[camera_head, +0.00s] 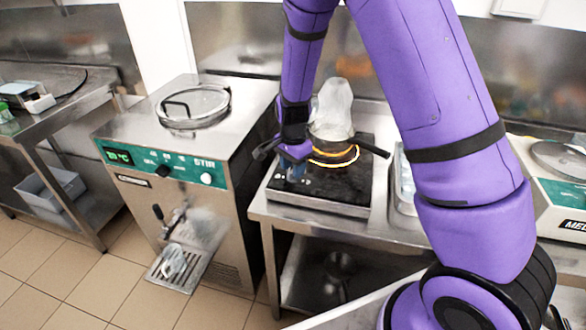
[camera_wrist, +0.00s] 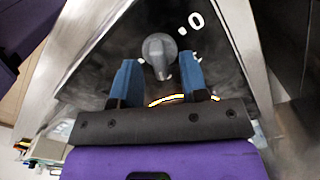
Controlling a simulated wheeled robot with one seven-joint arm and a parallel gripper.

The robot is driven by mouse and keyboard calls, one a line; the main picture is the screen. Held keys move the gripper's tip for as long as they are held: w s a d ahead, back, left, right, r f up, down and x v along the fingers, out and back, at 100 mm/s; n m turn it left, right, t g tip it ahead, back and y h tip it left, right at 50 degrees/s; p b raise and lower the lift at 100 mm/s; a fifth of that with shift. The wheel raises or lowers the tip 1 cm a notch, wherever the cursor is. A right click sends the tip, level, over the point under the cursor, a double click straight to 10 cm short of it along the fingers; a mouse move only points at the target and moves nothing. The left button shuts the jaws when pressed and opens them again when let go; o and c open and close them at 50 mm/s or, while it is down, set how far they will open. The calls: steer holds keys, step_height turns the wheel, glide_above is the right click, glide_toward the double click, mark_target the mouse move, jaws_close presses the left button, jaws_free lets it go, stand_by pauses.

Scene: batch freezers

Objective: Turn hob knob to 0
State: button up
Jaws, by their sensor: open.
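The hob (camera_head: 318,207) is a black-topped, steel-edged unit on the steel table, with an orange glowing ring (camera_head: 335,155). In the wrist view, its grey knob (camera_wrist: 157,48) stands near a white "0" mark (camera_wrist: 195,20), which lies to the knob's upper right. My gripper (camera_wrist: 158,62) is open, with one blue finger on each side of the knob; I cannot tell whether either touches it. In the head view, my gripper (camera_head: 292,172) is over the hob's front left, where the knob is hidden. Part of the glowing ring also shows in the wrist view.
A batch freezer (camera_head: 180,180) stands left of the table. A metal tray (camera_head: 402,185) is right of the hob, and a white-and-green machine (camera_head: 560,190) is at far right.

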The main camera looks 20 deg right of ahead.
steer(key=shift+f, duration=0.5)
jaws_close()
